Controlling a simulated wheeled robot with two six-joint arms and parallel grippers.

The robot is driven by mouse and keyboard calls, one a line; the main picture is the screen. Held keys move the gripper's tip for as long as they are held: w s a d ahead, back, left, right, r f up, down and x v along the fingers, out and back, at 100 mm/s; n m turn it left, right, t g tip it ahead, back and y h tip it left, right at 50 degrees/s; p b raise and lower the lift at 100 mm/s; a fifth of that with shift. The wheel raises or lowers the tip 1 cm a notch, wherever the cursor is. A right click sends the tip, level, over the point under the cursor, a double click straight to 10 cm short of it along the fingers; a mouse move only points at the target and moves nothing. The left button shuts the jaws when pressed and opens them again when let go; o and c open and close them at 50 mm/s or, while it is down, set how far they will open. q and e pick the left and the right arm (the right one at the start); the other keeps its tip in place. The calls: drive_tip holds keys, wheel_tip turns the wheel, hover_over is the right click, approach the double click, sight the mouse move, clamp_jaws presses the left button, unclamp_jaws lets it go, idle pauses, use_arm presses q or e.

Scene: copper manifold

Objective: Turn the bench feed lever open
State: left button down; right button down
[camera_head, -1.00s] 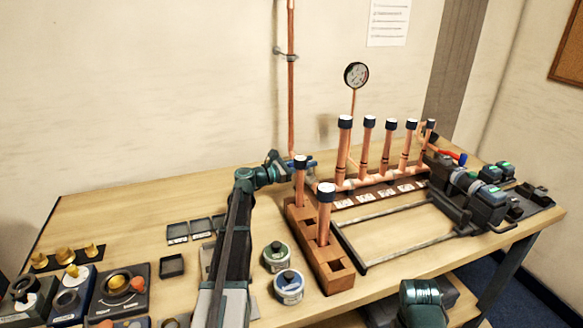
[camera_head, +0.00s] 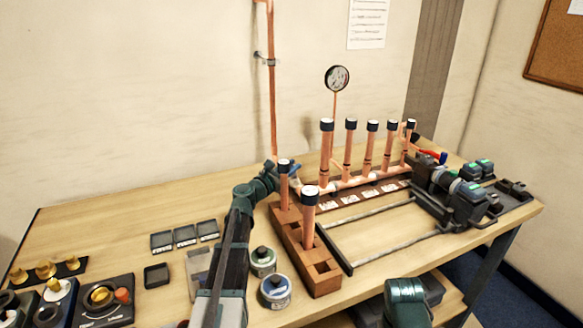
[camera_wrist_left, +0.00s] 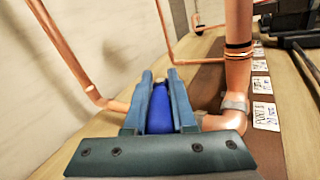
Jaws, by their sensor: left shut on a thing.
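The blue bench feed lever (camera_wrist_left: 160,112) sits between the two fingers of my left gripper (camera_wrist_left: 161,80) in the left wrist view, and the gripper is shut on it. The lever lies beside the copper pipe low at the wall side of the bench. In the head view a little blue of the lever (camera_head: 295,170) shows behind a short capped copper pipe (camera_head: 284,188). My left gripper (camera_head: 276,172) there is partly hidden by that pipe. The lever's pivot is hidden. My right gripper is out of view; only part of my right arm shows at the bottom.
A copper manifold (camera_head: 347,183) with several capped uprights and a round gauge (camera_head: 337,78) stands right of my gripper. A wooden block (camera_head: 322,277) holds short pipes in front. Two round tins (camera_head: 275,290) stand close beside my left arm. Small dark trays (camera_head: 185,236) lie left.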

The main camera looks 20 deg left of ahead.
use_arm(q)
drive_tip(key=c, duration=0.8)
unclamp_jaws()
drive_tip(key=shift+o, duration=0.2)
drive_tip(key=v, duration=1.4)
drive_tip(key=shift+w, duration=0.1)
